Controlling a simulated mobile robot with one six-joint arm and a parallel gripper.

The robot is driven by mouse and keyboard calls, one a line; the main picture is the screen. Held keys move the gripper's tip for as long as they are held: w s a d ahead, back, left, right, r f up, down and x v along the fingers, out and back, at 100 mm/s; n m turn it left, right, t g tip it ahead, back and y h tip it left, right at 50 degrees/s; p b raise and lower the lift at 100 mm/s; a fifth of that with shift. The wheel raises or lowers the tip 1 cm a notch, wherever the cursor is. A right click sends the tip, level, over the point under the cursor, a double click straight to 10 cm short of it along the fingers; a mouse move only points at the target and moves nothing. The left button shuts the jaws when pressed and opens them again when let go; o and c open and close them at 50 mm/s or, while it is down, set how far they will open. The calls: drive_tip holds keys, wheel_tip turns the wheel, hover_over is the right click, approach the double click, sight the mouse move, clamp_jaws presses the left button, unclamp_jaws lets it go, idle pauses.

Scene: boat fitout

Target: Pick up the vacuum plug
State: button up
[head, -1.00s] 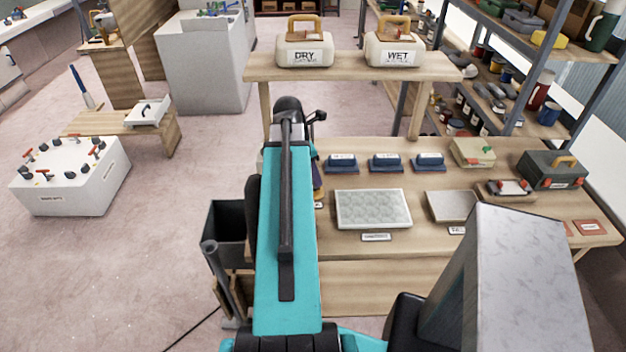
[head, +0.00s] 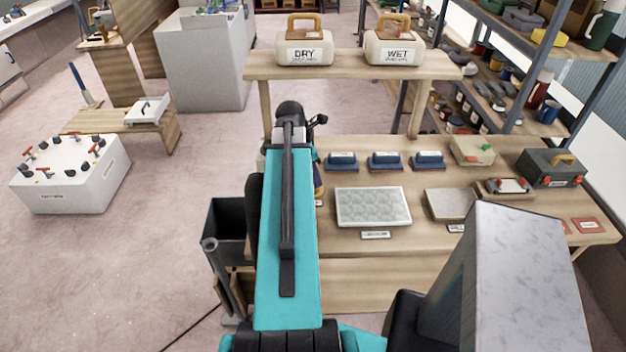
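I cannot make out a vacuum plug in the head view. A thin black cable (head: 192,329) runs along the floor at the lower left, up to the foot of a grey tube (head: 209,250) beside a black open bin (head: 226,218). Its ends are hidden or out of frame. My teal arm reaches forward over the left end of the workbench (head: 345,240) and hides what lies under it. My gripper's fingers do not show; the arm and its black wrist part cover that spot.
Blue sanding blocks (head: 386,162), a clear-lidded tray (head: 373,207) and a dark toolbox (head: 551,168) sit on the bench. DRY (head: 303,54) and WET (head: 395,55) containers stand on the raised shelf. A white box with several valves (head: 75,180) stands left. Floor between is open.

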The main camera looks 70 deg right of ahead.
clamp_jaws()
drive_tip(key=shift+a, duration=0.1)
drive_tip(key=shift+r, duration=0.1)
wheel_tip(320, 180, up, 8)
drive_tip(key=shift+r+b, duration=0.15)
drive_tip(key=shift+b, duration=0.95)
drive_tip(key=shift+r, duration=0.75)
drive_tip(key=shift+p, duration=0.35)
